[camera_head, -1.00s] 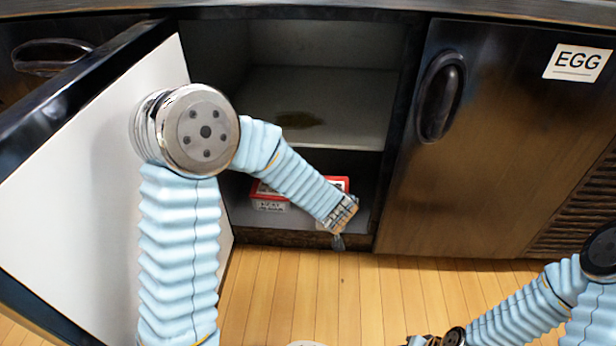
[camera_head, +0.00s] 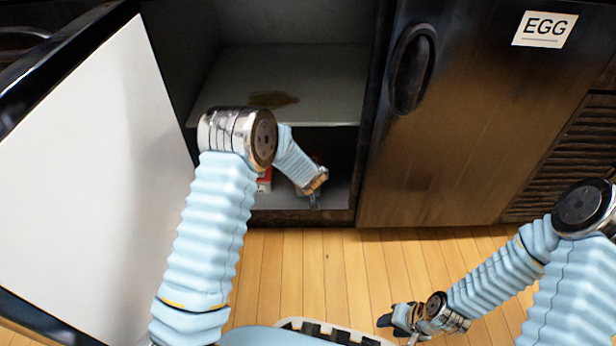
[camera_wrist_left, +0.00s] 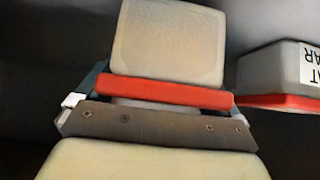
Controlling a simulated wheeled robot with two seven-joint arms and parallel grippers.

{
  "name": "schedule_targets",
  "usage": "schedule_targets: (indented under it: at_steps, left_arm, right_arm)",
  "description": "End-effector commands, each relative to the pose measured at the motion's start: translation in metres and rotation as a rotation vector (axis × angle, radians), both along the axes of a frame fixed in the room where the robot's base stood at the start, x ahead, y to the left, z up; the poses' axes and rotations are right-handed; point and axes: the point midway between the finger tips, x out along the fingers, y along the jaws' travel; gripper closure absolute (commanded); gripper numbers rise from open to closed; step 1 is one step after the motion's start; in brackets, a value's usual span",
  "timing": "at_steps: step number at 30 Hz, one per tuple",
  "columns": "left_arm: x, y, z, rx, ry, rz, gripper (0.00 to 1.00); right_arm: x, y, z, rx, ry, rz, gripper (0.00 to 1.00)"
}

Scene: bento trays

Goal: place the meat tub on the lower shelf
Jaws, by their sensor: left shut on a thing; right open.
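My left gripper (camera_head: 316,194) reaches into the lower compartment of the open cabinet. In the left wrist view it is shut on a pale tub with a red rim (camera_wrist_left: 165,93). In the head view my arm hides nearly all of this tub; I cannot tell whether it rests on the lower shelf (camera_head: 338,190). My right gripper (camera_head: 386,320) is open and empty over the floor.
The upper shelf (camera_head: 320,100) is empty apart from a brown stain. The open white-faced door (camera_head: 90,160) stands at the left. A closed door marked EGG (camera_head: 450,130) is at the right. The wooden floor (camera_head: 330,260) in front is clear.

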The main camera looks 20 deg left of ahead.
Motion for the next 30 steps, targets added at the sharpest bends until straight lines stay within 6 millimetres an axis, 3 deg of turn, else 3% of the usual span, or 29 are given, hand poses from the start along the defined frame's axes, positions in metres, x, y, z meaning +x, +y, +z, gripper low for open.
schedule_targets:
  at_steps: [14, 15, 25, 30]
  left_arm:
    - [0.000, 0.001, -0.013, -0.001, -0.003, 0.003, 0.49]
    - [0.000, 0.001, -0.012, 0.000, -0.002, 0.002, 0.00]
    - [-0.001, 0.000, -0.005, 0.000, -0.002, 0.001, 0.00]
    - [-0.023, -0.006, 0.017, -0.003, -0.003, 0.002, 0.00]
  right_arm:
    - [0.000, 0.000, -0.007, 0.000, -0.001, 0.000, 0.57]
    - [0.000, 0.000, -0.005, 0.000, -0.001, 0.000, 0.57]
    - [0.000, 0.000, 0.000, 0.000, -0.001, 0.000, 0.57]
    - [0.000, 0.000, 0.000, 0.000, 0.000, 0.000, 0.57]
